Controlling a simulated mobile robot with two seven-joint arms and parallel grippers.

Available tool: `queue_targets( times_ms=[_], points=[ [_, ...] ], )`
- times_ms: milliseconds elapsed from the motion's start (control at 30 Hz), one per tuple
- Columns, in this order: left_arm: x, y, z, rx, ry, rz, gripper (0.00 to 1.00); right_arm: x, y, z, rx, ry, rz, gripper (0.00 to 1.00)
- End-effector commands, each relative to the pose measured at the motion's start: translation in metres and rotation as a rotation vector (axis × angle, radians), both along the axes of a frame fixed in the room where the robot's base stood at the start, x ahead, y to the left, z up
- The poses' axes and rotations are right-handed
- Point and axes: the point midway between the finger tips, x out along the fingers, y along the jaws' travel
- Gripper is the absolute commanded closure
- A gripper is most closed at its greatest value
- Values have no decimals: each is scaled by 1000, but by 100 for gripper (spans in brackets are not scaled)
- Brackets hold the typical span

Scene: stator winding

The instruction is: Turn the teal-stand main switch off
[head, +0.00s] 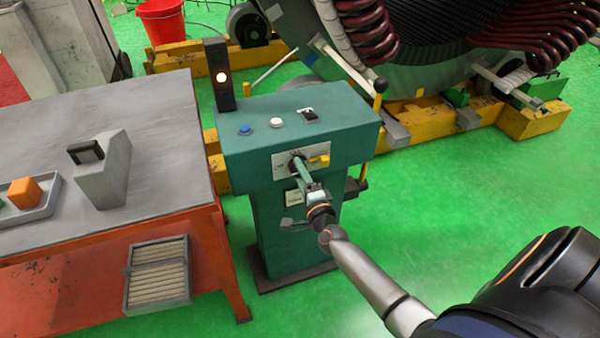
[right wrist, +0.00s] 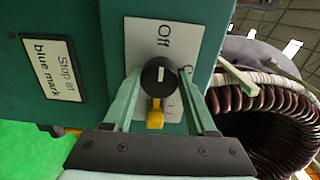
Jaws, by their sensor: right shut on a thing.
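The teal stand (head: 285,220) is in the middle of the head view. A light switch plate (head: 281,162) is on its front. In the right wrist view the plate (right wrist: 140,45) reads "Off", and a black round knob (right wrist: 158,77) with a pale mark sits below that word. The mark lies along the line between "Off" and a yellow tab (right wrist: 155,116); the tab (head: 321,160) also shows in the head view. My right gripper (head: 300,168) is at the plate, its two fingers on either side of the knob, shut on it. My left gripper is out of view.
A workbench (head: 150,95) stands close on the left. The large stator (head: 440,70) is behind. Green floor is clear at right.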

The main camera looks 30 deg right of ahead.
Motion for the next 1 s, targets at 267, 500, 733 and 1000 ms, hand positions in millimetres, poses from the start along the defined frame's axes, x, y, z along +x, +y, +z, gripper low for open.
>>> queue_targets(
  times_ms=[267,500,733,1000],
  points=[
    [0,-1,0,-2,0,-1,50,0,0,-1,-6,4,1,98],
    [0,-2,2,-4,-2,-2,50,0,0,-1,-5,2,1,20],
    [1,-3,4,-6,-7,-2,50,0,0,0,-4,1,0,13],
    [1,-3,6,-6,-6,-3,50,-14,4,-1,-2,3,1,13]
  ],
)
